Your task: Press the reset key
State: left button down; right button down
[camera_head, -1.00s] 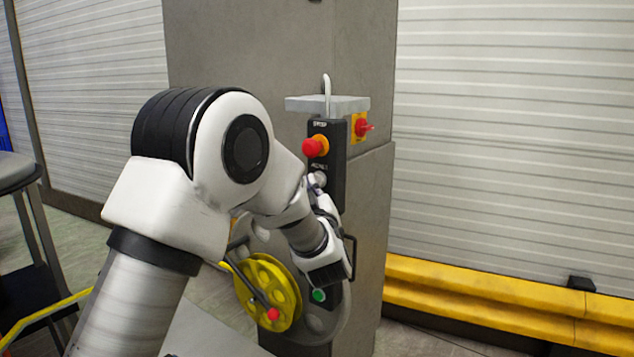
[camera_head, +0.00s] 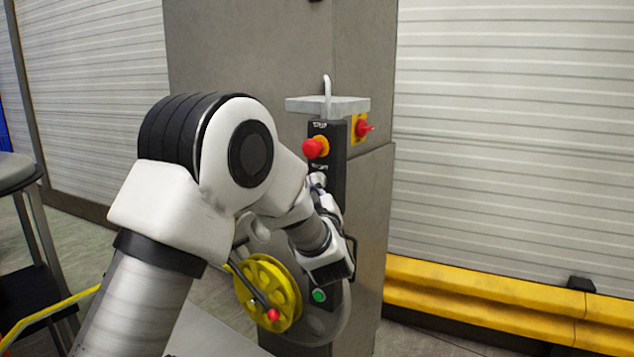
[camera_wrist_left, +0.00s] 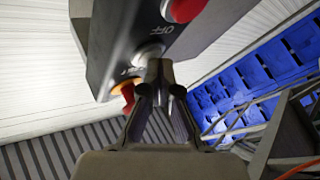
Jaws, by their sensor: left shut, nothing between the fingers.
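A black control box (camera_head: 336,160) is mounted on the grey column. It carries a red stop button (camera_head: 315,147) on an orange collar. Below that, a small silver key (camera_head: 318,181) shows, partly covered by my left arm. In the left wrist view the silver key (camera_wrist_left: 150,53) is right at the tips of my left gripper (camera_wrist_left: 160,72), which is shut and empty. I cannot tell whether the tips touch it. In the head view the fingertips are hidden behind my wrist. My right gripper is not in view.
A green button (camera_head: 319,295) is low on the box. Another red button (camera_wrist_left: 186,8) lies beyond the key. A yellow wheel (camera_head: 268,285) stands left of the box. A red-and-yellow switch (camera_head: 363,127) is on the column's side. A yellow barrier (camera_head: 480,300) runs right.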

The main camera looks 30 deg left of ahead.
dwell(0.3)
pick_arm(q)
jog(key=shift+s+b, duration=0.4)
jog(key=shift+s, duration=0.45)
jog(key=shift+a+f, duration=0.1)
jog(key=s+b, duration=0.2)
jog(key=s, duration=0.3)
jog(key=shift+a, duration=0.15)
jog(key=shift+w, duration=0.1)
dwell(0.3)
